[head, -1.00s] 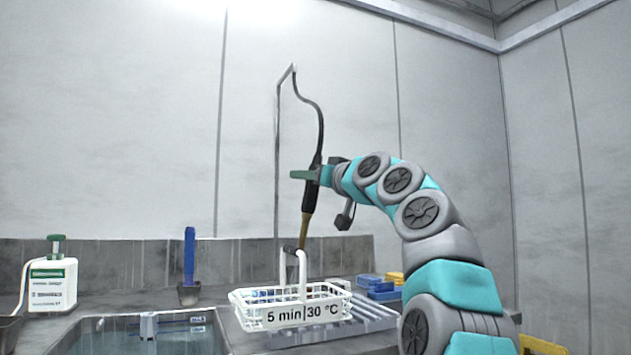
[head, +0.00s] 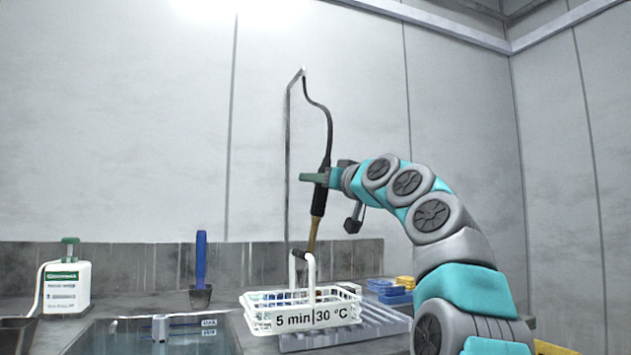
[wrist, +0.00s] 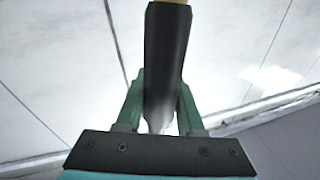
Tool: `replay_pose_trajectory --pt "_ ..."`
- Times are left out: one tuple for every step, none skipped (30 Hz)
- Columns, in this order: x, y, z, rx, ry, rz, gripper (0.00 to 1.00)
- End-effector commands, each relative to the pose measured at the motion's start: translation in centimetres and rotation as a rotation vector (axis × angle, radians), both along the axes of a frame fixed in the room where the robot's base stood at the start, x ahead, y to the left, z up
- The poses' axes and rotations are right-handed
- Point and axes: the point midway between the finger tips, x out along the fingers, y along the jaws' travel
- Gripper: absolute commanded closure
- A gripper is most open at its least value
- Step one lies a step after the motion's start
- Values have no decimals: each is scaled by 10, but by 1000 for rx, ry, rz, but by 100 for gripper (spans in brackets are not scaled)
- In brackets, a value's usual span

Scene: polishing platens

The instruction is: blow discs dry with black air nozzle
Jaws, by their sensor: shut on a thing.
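My gripper (head: 316,178) is shut on the black air nozzle (head: 321,200). The nozzle hangs upright with its brass-coloured tip (head: 314,235) pointing down above the white basket. Its black hose runs up to a thin metal stand (head: 288,150). In the wrist view the nozzle's black body (wrist: 165,60) sits between my green fingers. The white wire basket (head: 302,309) is labelled "5 min|30 °C" and has a tall white handle. Discs inside it are too small to make out clearly.
The basket stands on a grey ribbed drainboard (head: 350,335) right of a water-filled sink (head: 150,340). A white bottle with a green cap (head: 67,288) and a blue-handled tool (head: 201,260) stand behind the sink. Blue and yellow pieces (head: 395,290) lie right of the basket.

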Motion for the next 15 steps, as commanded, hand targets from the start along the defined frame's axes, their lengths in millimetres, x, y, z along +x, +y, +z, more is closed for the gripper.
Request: replay_pose_trajectory --pt "0 0 0 1 -1 0 100" --pt "0 0 0 1 -1 0 100" --pt "0 0 0 1 -1 0 100" --pt "0 0 0 1 -1 0 100" --pt "0 0 0 1 -1 0 100" --pt "0 0 0 1 -1 0 100" --pt "0 0 1 1 -1 0 100" --pt "0 0 1 1 -1 0 100" --pt "0 0 2 1 -1 0 100" --pt "0 0 4 1 -1 0 100" --pt "0 0 6 1 -1 0 100" --pt "0 0 9 1 -1 0 100" --pt "0 0 11 1 -2 0 100" --pt "0 0 15 1 -2 0 100" --pt "0 0 19 1 -2 0 100"
